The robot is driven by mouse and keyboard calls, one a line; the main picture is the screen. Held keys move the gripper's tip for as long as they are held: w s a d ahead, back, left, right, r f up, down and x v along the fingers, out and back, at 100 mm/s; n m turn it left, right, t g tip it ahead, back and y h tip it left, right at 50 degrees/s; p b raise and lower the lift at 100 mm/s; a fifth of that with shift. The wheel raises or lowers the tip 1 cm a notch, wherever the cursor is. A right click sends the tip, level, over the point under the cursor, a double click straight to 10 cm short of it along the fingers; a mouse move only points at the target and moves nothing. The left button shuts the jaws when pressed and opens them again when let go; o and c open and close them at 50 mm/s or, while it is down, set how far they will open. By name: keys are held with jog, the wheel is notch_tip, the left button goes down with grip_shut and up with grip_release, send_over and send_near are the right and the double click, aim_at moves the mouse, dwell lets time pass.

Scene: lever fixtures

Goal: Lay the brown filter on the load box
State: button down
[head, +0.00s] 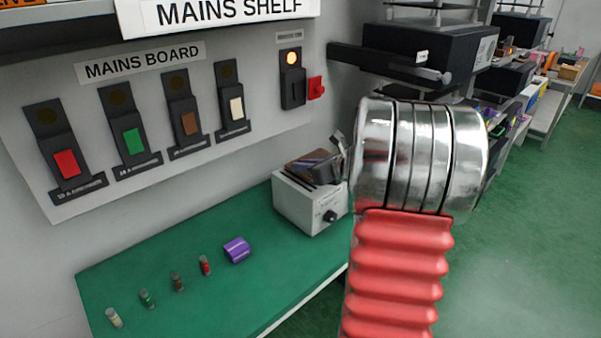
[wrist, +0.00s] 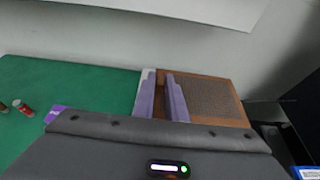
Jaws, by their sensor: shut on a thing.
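The load box (head: 297,206), white with a black knob on its front, stands at the right end of the green bench. The brown filter (wrist: 217,98) has a brown frame around grey mesh in the wrist view. In the head view the filter (head: 300,162) is at the top of the box. My gripper (head: 325,168) is shut on the filter, with its fingers (wrist: 161,96) at the filter's left part in the wrist view. I cannot tell whether the filter touches the box. The box top is mostly hidden under the filter and gripper.
A purple piece (head: 237,249) and several small capped cylinders, one red (head: 205,265), stand on the green bench (head: 180,300). The mains board (head: 130,140) with coloured levers is on the wall behind. A dark device (head: 425,50) sits on the right.

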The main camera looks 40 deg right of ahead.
jog(key=shift+f, duration=0.95)
jog(key=c, duration=1.8)
grip_release()
jog(key=shift+f, duration=0.1)
jog(key=shift+o, duration=0.2)
jog(key=shift+s+r, duration=0.2)
jog(key=shift+r, duration=0.05)
jog(key=v, duration=1.1)
jog(key=shift+s, duration=0.25)
jog(key=shift+d+r, duration=0.1)
